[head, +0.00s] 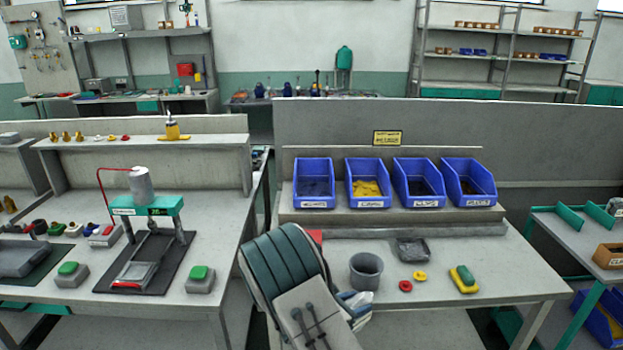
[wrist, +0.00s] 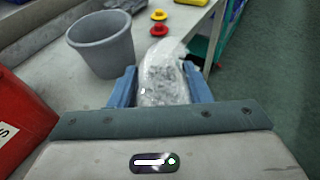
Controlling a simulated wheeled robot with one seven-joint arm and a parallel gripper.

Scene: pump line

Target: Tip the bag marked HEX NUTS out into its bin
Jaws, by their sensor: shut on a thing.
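My gripper (wrist: 158,82) is shut on a clear plastic bag (wrist: 163,72) with small grey pieces in it. The bag's marking cannot be read. In the head view my gripper (head: 354,303) is at the near left part of the bench, mostly behind my own arm, with only a pale bit of the bag showing. Several blue bins stand in a row on the raised shelf behind: the leftmost bin (head: 314,203) has dark contents, the second bin (head: 369,203) yellow contents, and the others dark contents. Their label words are too small to read.
A grey bucket (head: 366,272) stands on the bench just beyond my gripper. A dark tray (head: 412,250), a red ring (head: 405,286), a yellow ring (head: 420,275) and a yellow-green object (head: 464,279) lie farther right. A red container (wrist: 22,118) is close on the left.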

